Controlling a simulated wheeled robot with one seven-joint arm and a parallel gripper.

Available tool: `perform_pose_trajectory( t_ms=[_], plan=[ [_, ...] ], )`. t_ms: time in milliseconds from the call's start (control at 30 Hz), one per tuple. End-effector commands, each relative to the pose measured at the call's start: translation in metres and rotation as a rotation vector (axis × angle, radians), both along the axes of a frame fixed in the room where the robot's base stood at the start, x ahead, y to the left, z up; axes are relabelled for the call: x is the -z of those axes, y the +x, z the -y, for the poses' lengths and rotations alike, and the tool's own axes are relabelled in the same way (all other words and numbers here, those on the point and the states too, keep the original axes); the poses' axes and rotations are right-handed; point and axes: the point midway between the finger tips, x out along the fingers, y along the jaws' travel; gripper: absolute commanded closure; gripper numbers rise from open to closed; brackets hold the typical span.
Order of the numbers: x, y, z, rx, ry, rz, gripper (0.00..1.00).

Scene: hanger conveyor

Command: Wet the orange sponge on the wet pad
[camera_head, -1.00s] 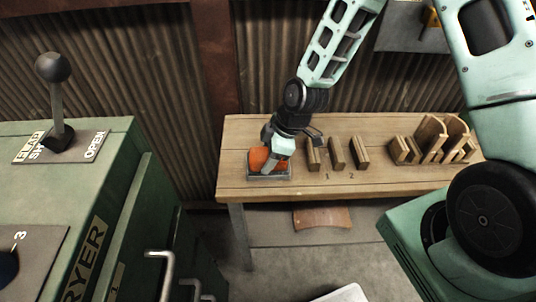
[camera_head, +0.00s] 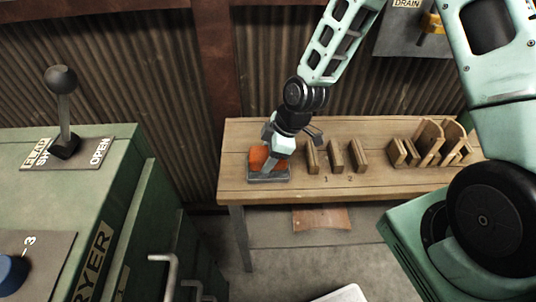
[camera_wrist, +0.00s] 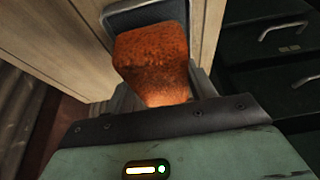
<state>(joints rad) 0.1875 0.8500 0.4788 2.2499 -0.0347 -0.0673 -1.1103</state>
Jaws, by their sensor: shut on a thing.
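The orange sponge (camera_head: 259,155) is held in my gripper (camera_head: 268,165) at the left end of the wooden bench. It also shows large in the wrist view (camera_wrist: 152,52), between the two fingers of my gripper (camera_wrist: 160,92). The dark wet pad, in a grey tray (camera_head: 268,179), lies flat on the bench directly under the sponge. In the wrist view the pad (camera_wrist: 125,17) shows just beyond the sponge. The sponge is over or on the pad; whether it touches cannot be told, as the fingers and sponge hide the contact.
Wooden holders (camera_head: 337,157) stand on the bench (camera_head: 300,188) right of the pad, by the numbers 1 and 2. Larger wooden racks (camera_head: 428,142) stand further right. A green dryer (camera_head: 110,215) with a lever (camera_head: 63,95) is at left. Corrugated wall (camera_head: 160,110) stands behind.

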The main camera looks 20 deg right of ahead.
Motion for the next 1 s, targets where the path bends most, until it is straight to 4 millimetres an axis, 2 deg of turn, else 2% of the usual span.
perform_pose_trajectory(
  t_ms=[33,600,1000],
  plan=[
    [-0.008,0.0,0.0,0.0,0.0,0.0,0.63],
    [-0.051,0.0,0.0,0.001,0.001,0.001,0.63],
    [-0.051,0.0,0.0,0.001,0.001,0.001,0.63]
  ],
)
